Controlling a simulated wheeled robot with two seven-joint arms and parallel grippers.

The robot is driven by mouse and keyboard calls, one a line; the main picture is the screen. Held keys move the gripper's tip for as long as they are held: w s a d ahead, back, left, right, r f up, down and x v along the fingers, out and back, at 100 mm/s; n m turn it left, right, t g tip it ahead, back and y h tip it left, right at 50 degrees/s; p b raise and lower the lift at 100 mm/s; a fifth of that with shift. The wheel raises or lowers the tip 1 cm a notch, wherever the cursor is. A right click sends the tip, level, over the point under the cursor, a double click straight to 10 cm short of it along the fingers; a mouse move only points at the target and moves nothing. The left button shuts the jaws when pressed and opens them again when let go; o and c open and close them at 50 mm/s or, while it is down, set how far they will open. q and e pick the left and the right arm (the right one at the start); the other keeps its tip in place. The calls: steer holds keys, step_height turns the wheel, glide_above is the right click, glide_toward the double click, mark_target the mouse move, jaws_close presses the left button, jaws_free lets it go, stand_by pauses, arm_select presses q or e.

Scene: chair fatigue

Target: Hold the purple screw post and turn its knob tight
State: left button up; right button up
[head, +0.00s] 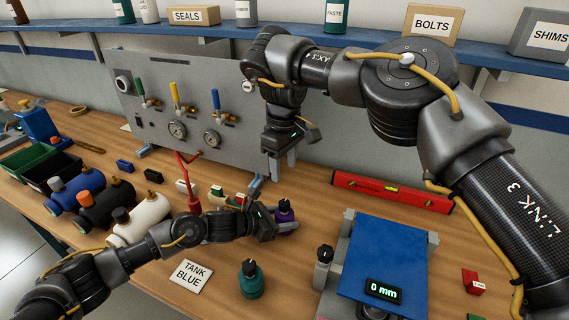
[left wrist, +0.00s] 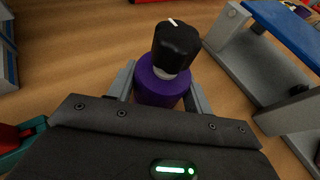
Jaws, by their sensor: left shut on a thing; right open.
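The purple screw post (head: 286,217) stands on the bench near the middle of the head view, with a black knob (head: 284,204) on top. My left gripper (head: 277,226) is shut around the post's purple body from the left. In the left wrist view the purple body (left wrist: 161,88) sits between my two finger pads, and its black knob (left wrist: 177,46) with a white mark rises clear above them. Part of the lower body is hidden behind the gripper. My right gripper (head: 293,147) is open and empty, above and behind the post, in front of the grey panel.
A teal post (head: 252,283) and a grey post (head: 323,268) with black knobs stand nearby. A blue-topped device (head: 384,250) reading 0 mm stands to the right. A red level (head: 392,192) lies behind it. A TANK BLUE card (head: 191,275) lies left. The grey valve panel (head: 150,100) stands behind.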

arm_select(q)
steer(key=o, duration=1.4)
steer(key=shift+a, duration=0.1)
steer(key=v, duration=1.2)
steer(key=shift+r, duration=0.1)
